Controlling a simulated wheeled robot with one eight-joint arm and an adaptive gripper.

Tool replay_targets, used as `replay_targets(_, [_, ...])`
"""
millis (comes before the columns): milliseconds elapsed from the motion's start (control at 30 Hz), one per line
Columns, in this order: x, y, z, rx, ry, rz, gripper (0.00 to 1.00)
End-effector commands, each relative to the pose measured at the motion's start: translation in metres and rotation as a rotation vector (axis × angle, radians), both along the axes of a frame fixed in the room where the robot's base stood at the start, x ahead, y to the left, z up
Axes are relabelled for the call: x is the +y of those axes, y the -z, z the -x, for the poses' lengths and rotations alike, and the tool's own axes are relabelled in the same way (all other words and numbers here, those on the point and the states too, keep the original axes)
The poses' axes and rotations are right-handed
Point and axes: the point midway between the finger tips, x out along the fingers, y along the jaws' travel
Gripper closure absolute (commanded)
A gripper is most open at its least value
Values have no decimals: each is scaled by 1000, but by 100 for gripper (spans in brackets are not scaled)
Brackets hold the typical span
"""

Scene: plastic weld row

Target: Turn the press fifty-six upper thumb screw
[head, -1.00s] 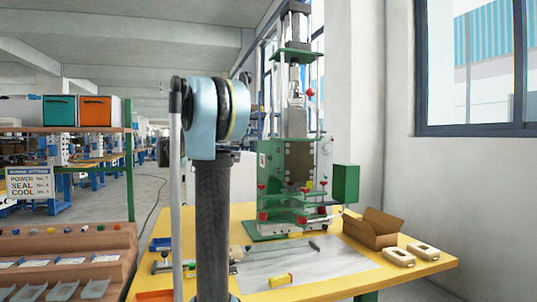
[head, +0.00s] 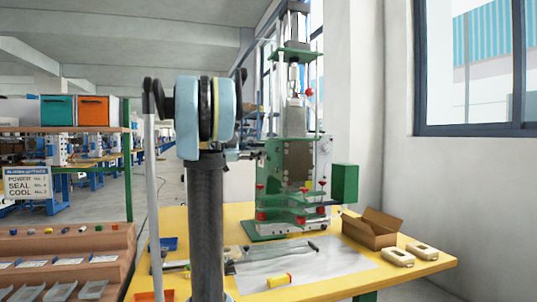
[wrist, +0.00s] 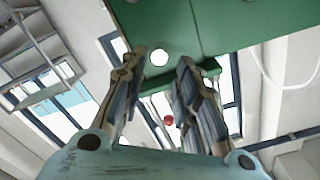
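The green press (head: 299,160) stands on the yellow table. One red knob (head: 309,92) is high on it, and other red-topped screws (head: 303,190) are lower down. I cannot tell which is the upper thumb screw. My gripper (head: 256,154) is at the left edge of the press body, small and partly hidden by my arm. In the wrist view my gripper (wrist: 160,62) is open, its two fingers apart. A bright white round spot, a hole or a screw end, shows between the tips on a green plate (wrist: 215,25). A red ball (wrist: 168,120) shows beyond the fingers.
An open cardboard box (head: 371,229) and two pale parts (head: 398,257) lie on the table's right side. A green box (head: 345,183) sits right of the press.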

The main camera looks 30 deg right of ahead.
Motion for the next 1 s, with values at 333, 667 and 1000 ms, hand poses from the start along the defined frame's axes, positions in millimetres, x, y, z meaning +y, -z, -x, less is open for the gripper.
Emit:
replay_targets(333, [-43, 0, 11, 0, 2, 0, 71])
replay_targets(667, [-53, 0, 13, 0, 0, 0, 71])
replay_targets(1000, [-52, 0, 12, 0, -1, 0, 100])
